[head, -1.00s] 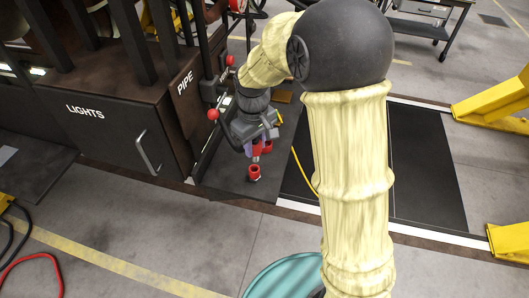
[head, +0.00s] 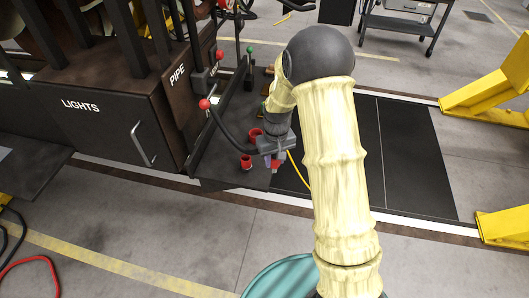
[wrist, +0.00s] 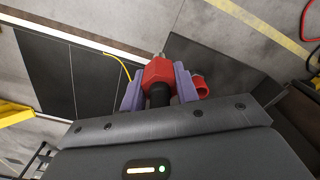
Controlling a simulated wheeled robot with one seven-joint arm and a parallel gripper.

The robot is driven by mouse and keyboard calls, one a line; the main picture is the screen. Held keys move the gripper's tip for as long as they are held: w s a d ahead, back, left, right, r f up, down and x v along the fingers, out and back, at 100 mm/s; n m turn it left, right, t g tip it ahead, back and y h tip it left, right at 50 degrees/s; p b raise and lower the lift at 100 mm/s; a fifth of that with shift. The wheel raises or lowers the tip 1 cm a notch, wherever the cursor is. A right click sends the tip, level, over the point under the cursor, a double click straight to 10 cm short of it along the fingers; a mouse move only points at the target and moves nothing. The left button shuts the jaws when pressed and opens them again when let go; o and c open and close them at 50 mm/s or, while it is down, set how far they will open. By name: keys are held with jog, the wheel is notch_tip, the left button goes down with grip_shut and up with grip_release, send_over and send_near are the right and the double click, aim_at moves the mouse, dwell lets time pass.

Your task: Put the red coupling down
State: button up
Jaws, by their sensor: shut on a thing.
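The red coupling (wrist: 158,72) is a six-sided red piece with a dark shaft and a metal tip. In the wrist view it sits between the two purple fingers of my gripper (wrist: 160,90), which is shut on it. In the head view my gripper (head: 274,160) points down over the dark deck beside the railcar, with a red bit of the coupling (head: 276,165) showing between the fingers. I cannot tell whether the coupling touches the deck.
Another red socket-like piece (head: 246,162) stands left of my gripper; a red ring (head: 256,133) is behind it. A yellow cable (head: 299,173) lies to the right. The black floor panel (head: 410,150) is clear.

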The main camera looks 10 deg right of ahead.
jog(key=d+f+m+b, duration=0.1)
jog(key=d+f+b, duration=0.1)
jog(key=f+b, duration=0.4)
jog(key=d+f+m+b, duration=0.1)
jog(key=d+f+b, duration=0.2)
jog(key=f, duration=1.1)
jog(key=b, duration=0.3)
jog(key=shift+w+d+m, duration=0.3)
jog(key=shift+w+m, duration=0.1)
jog(key=shift+w, duration=0.1)
